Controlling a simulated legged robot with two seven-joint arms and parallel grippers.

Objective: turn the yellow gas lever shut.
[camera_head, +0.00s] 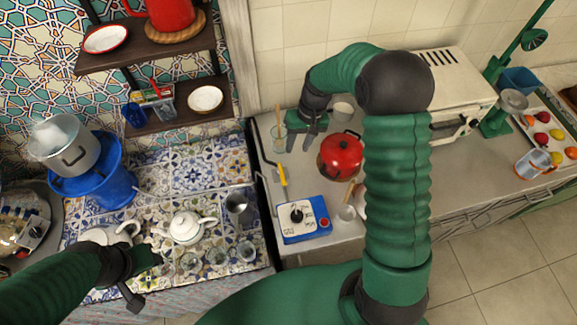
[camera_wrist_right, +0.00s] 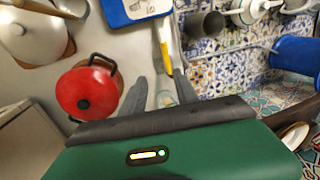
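The yellow gas lever (camera_head: 282,175) is on a pipe at the left edge of the grey counter, beside the blue gas burner box (camera_head: 304,219). In the right wrist view the yellow lever (camera_wrist_right: 166,62) shows just beyond the fingertips, with the blue box (camera_wrist_right: 138,10) past it. My right gripper (camera_head: 303,143) is above the counter, farther back than the lever, with its two fingers apart and nothing between them. It is not touching the lever. My left gripper (camera_head: 146,279) is over the front of the tiled table, its fingers apart, near the white teapot (camera_head: 186,227).
A red pot (camera_head: 341,155) stands right of my right gripper, with a glass (camera_head: 280,138) to its left and a toaster oven (camera_head: 450,90) farther right. A metal pitcher (camera_head: 238,207) and several glasses stand on the tiled table.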

